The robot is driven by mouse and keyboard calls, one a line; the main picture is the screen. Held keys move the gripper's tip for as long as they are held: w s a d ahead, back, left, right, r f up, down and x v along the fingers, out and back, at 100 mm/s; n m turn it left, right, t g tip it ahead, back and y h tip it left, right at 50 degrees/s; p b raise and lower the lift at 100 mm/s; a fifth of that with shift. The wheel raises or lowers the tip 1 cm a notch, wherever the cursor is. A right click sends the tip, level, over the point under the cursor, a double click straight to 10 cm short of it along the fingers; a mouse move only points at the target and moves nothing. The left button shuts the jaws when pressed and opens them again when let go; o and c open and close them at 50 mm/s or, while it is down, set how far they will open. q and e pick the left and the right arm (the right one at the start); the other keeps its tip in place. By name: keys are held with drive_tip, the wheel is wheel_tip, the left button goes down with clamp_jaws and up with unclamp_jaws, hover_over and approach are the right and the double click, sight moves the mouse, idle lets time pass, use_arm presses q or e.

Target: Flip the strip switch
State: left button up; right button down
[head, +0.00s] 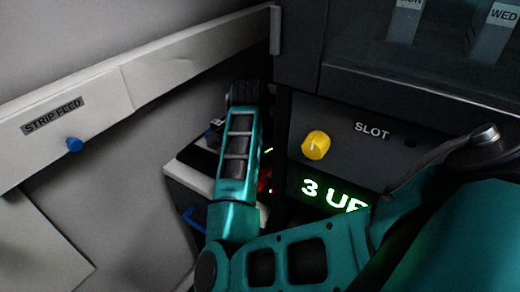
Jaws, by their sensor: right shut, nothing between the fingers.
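Contact is unclear. My left gripper is out of view.
A dark cabinet with a yellow knob (316,145), a "SLOT" label and a lit green display (333,194) stands close at right. A pale rail (95,108) labelled "STRIP FEED" with a blue knob (74,144) runs along the left. A blue cable (193,218) hangs below the unit.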

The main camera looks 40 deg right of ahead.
drive_tip(key=shift+f+b, duration=0.4)
drive_tip(key=shift+f, duration=0.35)
idle(0.3)
wheel_tip(320, 180, up, 5)
drive_tip(key=p, duration=0.5)
drive_tip(key=shift+r, duration=0.1)
drive_tip(key=shift+r+p, duration=0.5)
drive_tip(key=shift+r, duration=0.45)
